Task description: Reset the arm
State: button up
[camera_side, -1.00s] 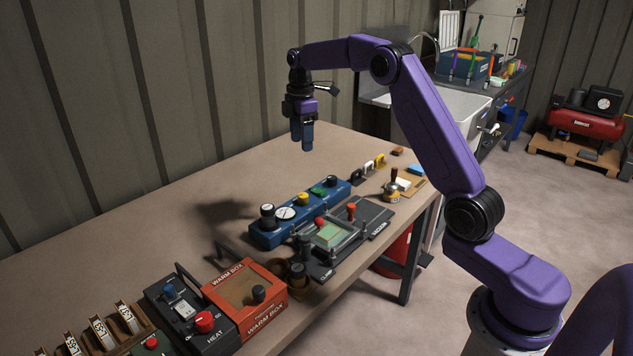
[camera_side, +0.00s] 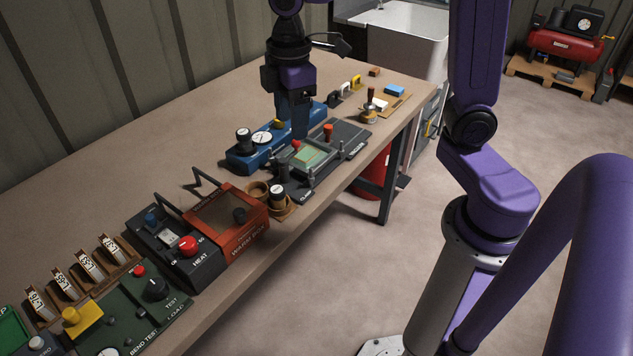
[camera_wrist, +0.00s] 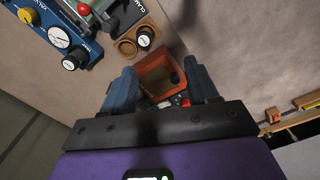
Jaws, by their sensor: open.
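My gripper (camera_side: 293,125) hangs pointing down in the side view, in front of the blue gauge panel (camera_side: 240,158) and beside the clamp fixture (camera_side: 345,137) that holds a pale green square (camera_side: 308,157). In the wrist view my gripper (camera_wrist: 162,82) has its two blue fingers wide apart, with nothing between their tips. The orange warm box (camera_wrist: 152,72) shows below, in the gap between the fingers. The warm box also stands on the bench in the side view (camera_side: 257,222). The gripper's height above the panel is hard to judge.
The heat unit (camera_side: 205,268) and the green bend-test panel (camera_side: 135,310) stand at the bench's near left. Round brown holders (camera_side: 284,211) sit beside the warm box. A white sink (camera_side: 405,35) is behind. The bench's back left (camera_side: 150,125) is clear.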

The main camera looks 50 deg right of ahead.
jog(key=s+d+f, duration=0.2)
jog(key=s, duration=0.8)
jog(key=s+d+f, duration=0.1)
jog(key=s+f, duration=0.1)
jog(key=s, duration=0.8)
jog(key=shift+s+d+f, duration=0.15)
jog(key=shift+s+d, duration=0.1)
jog(key=shift+d, duration=0.15)
